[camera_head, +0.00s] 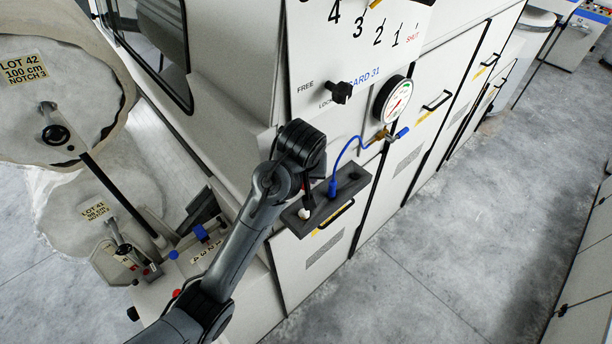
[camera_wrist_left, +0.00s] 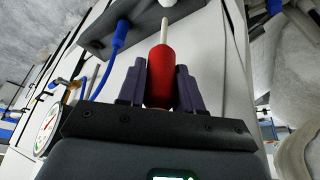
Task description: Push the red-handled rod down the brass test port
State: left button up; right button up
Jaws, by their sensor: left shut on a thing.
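My left gripper (camera_wrist_left: 160,90) is shut on the red handle (camera_wrist_left: 160,75) of the rod. The rod's thin pale shaft (camera_wrist_left: 164,32) points away from the gripper, towards a dark holder (camera_wrist_left: 92,45). In the head view my left gripper (camera_head: 308,192) is low over the left end of the holder (camera_head: 358,172), and the arm hides most of the rod. I cannot tell whether the shaft is in or clear of the holder. A brass fitting (camera_head: 380,137) with a blue lever is below the gauge; I cannot make out its opening. My right gripper is out of view.
A blue plug (camera_head: 332,188) stands in the holder, its hose running to the brass fitting. A white piece (camera_head: 304,213) shows at the holder's left end. A round gauge (camera_head: 393,98) and a black knob (camera_head: 340,92) stick out from the panel. The floor at right is clear.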

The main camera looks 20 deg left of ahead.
aim_at(304, 191)
pick_arm(q)
jog(key=shift+f, duration=0.2)
jog(key=shift+f+b, duration=0.7)
jog(key=shift+f, duration=2)
jog(key=shift+p, duration=0.6)
jog(key=shift+f, duration=0.1)
jog(key=shift+f, duration=0.9)
